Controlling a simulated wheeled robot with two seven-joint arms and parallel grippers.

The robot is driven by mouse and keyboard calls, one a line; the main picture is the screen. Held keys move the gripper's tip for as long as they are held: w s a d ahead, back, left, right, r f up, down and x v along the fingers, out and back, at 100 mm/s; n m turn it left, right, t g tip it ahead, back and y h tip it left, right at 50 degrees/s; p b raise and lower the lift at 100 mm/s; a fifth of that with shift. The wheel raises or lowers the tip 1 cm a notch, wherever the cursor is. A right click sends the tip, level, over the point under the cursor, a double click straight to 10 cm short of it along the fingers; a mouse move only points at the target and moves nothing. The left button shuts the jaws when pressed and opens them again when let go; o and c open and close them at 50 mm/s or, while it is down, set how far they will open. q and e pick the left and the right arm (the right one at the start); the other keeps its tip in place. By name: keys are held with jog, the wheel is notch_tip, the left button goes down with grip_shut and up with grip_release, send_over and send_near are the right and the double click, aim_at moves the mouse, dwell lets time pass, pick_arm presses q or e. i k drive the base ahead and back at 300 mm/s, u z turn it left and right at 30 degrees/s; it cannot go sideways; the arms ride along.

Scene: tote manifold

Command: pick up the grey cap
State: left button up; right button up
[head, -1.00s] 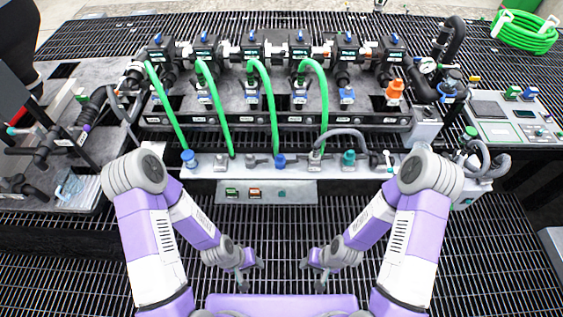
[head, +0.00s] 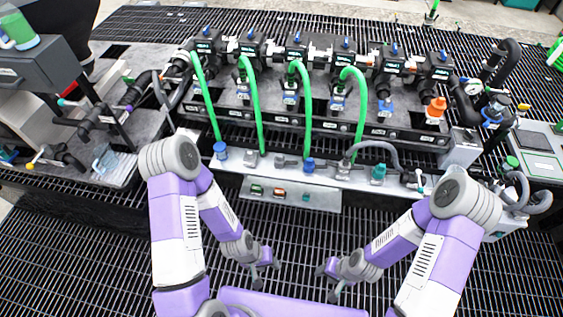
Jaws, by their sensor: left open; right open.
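Several small grey fittings sit along the pale front rail (head: 330,176), between blue and teal caps. One grey piece (head: 250,158) is right of the left blue cap (head: 221,150), and another grey piece (head: 286,162) is left of the middle blue cap (head: 309,165). They are too small to tell which is the grey cap. My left gripper (head: 266,272) is open and empty over the floor grating, in front of the rail. My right gripper (head: 328,282) is open and empty to its right. Both are well apart from the rail.
Green hoses (head: 306,110) run from the black valve manifold (head: 320,65) down to the rail. A small button panel (head: 290,194) hangs below the rail. An orange cap (head: 436,108) stands at the manifold's right end.

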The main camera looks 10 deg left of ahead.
aim_at(279, 160)
jog(key=u, duration=0.55)
jog(key=k, duration=0.65)
jog(key=u, duration=1)
jog(key=i, duration=1.05)
jog(key=z, duration=0.4)
jog(key=i, duration=0.95)
jog(key=z, duration=0.7)
